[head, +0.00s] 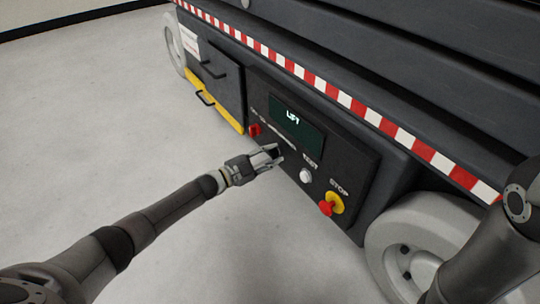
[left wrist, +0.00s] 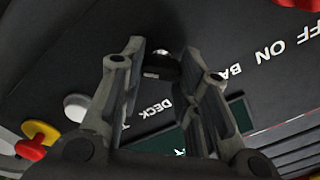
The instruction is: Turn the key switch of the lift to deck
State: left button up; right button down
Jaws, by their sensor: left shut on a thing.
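The lift's dark control panel (head: 338,160) carries a screen reading LIFT (head: 297,124). My left gripper (head: 273,154) is at the panel, below the screen and left of the white button. In the left wrist view its two fingers (left wrist: 162,50) are shut around the key switch (left wrist: 163,66), a small dark and silver piece. The word DECK is printed on the panel near it. In the head view the gripper hides the key switch. Its exact angle is hard to tell. My right arm shows at the right edge, but its gripper is out of view.
A white button (head: 305,175) and a red stop button on yellow (head: 329,206) are to the right on the panel. A red switch (head: 254,130) is at the left, by OFF/ON lettering. A wheel (head: 420,245) is at lower right. The floor is clear.

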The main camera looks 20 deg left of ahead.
pick_arm(q)
jog(key=o, duration=1)
jog(key=shift+s, duration=0.1)
jog(key=v, duration=1.2)
